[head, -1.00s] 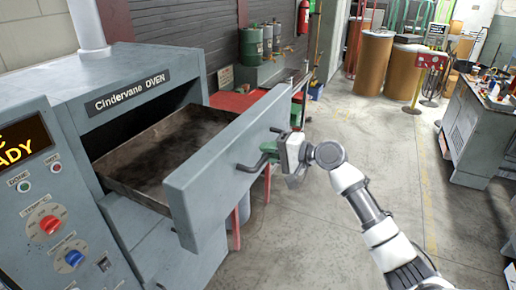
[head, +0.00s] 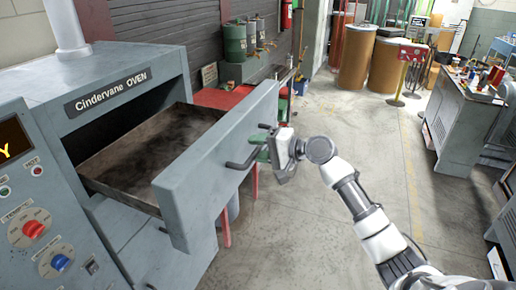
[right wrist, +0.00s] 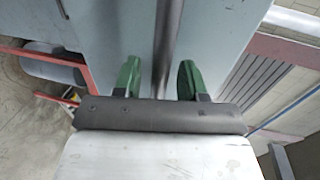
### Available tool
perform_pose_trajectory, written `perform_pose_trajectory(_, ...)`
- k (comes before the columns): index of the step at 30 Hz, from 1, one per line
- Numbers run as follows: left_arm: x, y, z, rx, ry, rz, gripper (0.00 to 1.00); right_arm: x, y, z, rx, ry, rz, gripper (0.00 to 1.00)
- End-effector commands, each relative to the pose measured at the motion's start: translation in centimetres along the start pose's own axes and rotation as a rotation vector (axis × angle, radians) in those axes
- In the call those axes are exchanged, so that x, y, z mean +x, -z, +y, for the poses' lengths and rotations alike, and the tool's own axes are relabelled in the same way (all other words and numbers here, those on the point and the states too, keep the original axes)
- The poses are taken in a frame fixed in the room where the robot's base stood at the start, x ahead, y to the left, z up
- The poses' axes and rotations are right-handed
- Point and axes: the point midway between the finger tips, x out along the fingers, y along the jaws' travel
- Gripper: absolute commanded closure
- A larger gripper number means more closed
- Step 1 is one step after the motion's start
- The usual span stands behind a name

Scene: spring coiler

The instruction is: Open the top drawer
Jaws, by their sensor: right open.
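The grey oven's top drawer (head: 215,165) is pulled well out, and its dark, empty-looking tray (head: 150,150) shows inside. A dark bar handle (head: 236,165) is on the drawer front. My right gripper (head: 260,147) is at the handle, its green fingers partly hidden in the head view. In the right wrist view, the open green fingers (right wrist: 158,75) stand on either side of the handle bar (right wrist: 167,40), with gaps visible between bar and fingers. My left gripper is not in view.
The oven (head: 110,70) has a control panel with red and blue knobs at left. A red table (head: 222,98) stands behind the drawer. A grey workbench (head: 465,120) is at far right. Open concrete floor lies between.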

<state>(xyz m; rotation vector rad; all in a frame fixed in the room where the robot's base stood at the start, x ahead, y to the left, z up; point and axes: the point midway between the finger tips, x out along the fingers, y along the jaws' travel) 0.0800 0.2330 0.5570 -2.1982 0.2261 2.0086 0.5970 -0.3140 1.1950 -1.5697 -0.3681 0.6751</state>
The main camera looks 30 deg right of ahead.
Motion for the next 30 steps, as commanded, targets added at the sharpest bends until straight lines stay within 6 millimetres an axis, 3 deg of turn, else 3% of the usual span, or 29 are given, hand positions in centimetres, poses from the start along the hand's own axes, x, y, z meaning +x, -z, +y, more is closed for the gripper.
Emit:
perform_pose_trajectory(15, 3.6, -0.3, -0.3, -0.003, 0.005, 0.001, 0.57, -8.8, 0.1, 0.4, -0.001, -0.003, 0.003, 0.58)
perform_pose_trajectory(21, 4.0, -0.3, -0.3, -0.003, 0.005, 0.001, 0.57, -10.4, 0.0, 0.2, -0.001, -0.002, 0.001, 0.58)
perform_pose_trajectory(30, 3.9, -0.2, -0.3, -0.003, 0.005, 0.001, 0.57, -10.5, 0.0, 0.1, 0.0, -0.002, 0.0, 0.58)
